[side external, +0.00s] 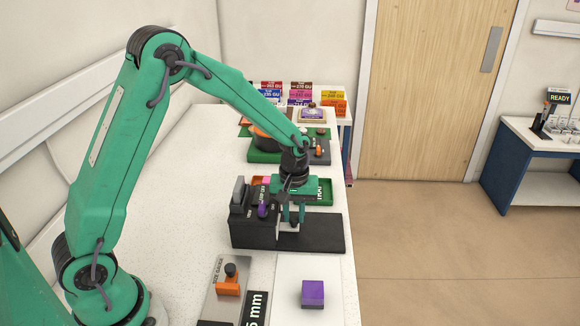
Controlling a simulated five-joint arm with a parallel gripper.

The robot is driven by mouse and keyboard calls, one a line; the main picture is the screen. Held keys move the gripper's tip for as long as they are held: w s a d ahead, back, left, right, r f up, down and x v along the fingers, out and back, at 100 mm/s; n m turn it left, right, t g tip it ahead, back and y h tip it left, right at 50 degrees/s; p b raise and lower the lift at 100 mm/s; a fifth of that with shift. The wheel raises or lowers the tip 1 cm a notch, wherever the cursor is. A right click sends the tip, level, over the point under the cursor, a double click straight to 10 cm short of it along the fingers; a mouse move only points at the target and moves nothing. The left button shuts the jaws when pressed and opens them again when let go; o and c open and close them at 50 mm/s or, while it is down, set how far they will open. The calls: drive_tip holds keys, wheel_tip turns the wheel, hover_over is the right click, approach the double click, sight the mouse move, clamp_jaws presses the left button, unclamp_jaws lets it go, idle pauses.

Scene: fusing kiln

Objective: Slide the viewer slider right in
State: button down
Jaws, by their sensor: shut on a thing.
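The fusing kiln (265,236) is a dark grey box with a flat dark plate extending to its right, standing on the white table. A purple knob (262,211) shows on its upper face. My gripper (294,218) points down over the right part of the kiln. A small pale patch shows just below the fingertips. How far in the slider sits cannot be told.
A purple block (312,293) lies in front, right of a grey gauge plate with an orange slider (228,285). A green tray (318,192) is behind the kiln. Coloured boxes (300,92) stand at the back. The left of the table (175,190) is clear.

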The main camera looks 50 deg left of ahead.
drive_tip(key=shift+s+a, duration=0.2)
drive_tip(key=shift+a, duration=0.05)
drive_tip(key=c, duration=1.2)
unclamp_jaws()
drive_tip(key=shift+c, duration=0.2)
drive_tip(key=shift+d, duration=0.1)
